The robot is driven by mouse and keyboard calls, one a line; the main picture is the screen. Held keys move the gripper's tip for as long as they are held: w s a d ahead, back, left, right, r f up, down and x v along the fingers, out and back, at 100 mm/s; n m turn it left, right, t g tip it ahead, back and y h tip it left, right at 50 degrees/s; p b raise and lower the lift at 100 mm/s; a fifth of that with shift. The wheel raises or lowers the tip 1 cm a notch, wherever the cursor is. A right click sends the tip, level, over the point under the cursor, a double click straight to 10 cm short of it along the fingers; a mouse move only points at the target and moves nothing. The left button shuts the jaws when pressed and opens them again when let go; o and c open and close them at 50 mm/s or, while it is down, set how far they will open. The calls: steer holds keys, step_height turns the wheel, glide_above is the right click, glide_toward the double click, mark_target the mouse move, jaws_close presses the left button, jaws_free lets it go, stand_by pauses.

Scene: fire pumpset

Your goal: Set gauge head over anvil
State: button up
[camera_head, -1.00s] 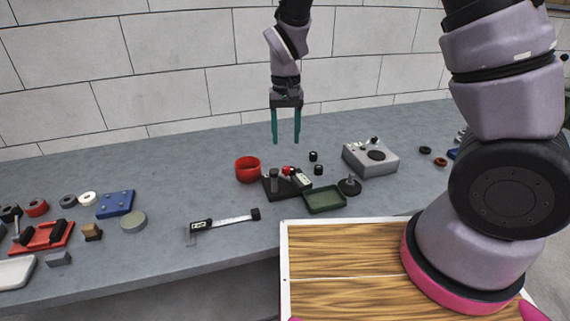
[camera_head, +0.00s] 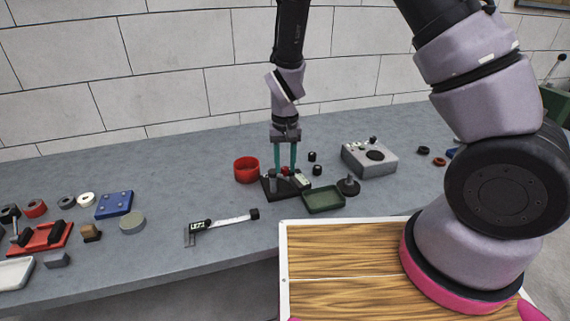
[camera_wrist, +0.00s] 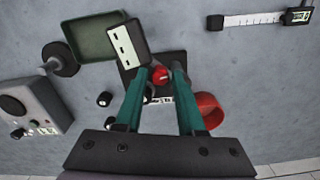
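A black stand base (camera_head: 270,194) sits on the bench, with a dark upright piece on its left. The gauge head looks like the pale block with dark windows (camera_head: 303,181) at the base's right; it shows large in the wrist view (camera_wrist: 127,46). A red knob (camera_wrist: 160,75) sits beside it. My gripper (camera_head: 286,170) points down over the stand. Its teal fingers are apart on either side of the red knob, seemingly without gripping it. I cannot clearly make out the anvil; fingers and head hide part of the base.
A red cup (camera_head: 246,170) stands just left of the stand. A green tray (camera_head: 324,199) and a dark round-based piece (camera_head: 348,187) are at its right. Small black knobs (camera_head: 314,157) lie behind. A grey box (camera_head: 370,158) stands farther right, a caliper (camera_head: 222,222) in front left.

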jaws_close()
stand_by(1.2)
